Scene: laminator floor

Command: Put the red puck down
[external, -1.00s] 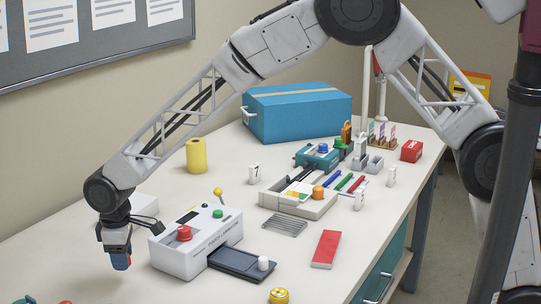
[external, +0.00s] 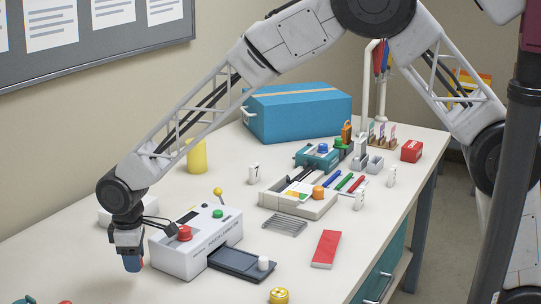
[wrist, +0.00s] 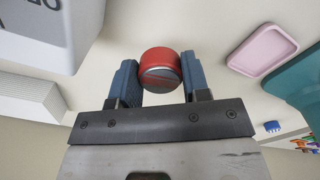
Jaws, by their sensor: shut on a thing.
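The red puck (wrist: 160,68) sits between the two blue fingers of my gripper (wrist: 160,85) in the wrist view. The fingers are shut on its sides, and its grey, scuffed face shows. In the external view my gripper (external: 132,264) points down just left of the white machine, low over the table. The puck is mostly hidden by the fingers there. I cannot tell whether it touches the table.
The white machine (external: 180,258) with red and green buttons stands close right of my gripper. A pink dish (wrist: 262,50) and a teal box (wrist: 302,85) lie to the right in the wrist view. A red block (external: 326,249) lies farther right. Bare table is in front of my gripper.

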